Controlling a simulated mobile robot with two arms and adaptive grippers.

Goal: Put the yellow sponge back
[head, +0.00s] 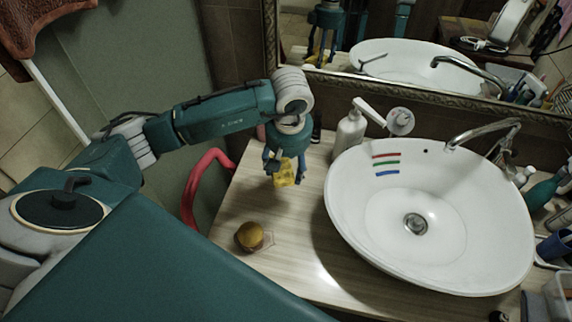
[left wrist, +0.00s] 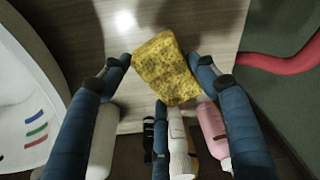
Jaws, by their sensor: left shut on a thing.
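The yellow sponge (head: 287,176) hangs from my left gripper (head: 283,163) above the wooden counter (head: 300,225), left of the white basin. In the left wrist view the sponge (left wrist: 166,70) is a speckled yellow block, tilted, between the blue fingers of my left gripper (left wrist: 160,78). The fingers are shut on it. I cannot tell exactly how high it is above the counter. My right gripper does not show.
A brownish round thing (head: 250,236) sits near the counter's front left, beside a faint outline. The white basin (head: 345,205) fills the right. A soap bottle (head: 350,132) stands behind. A red curved bar (head: 190,190) is left of the counter. The front middle counter is clear.

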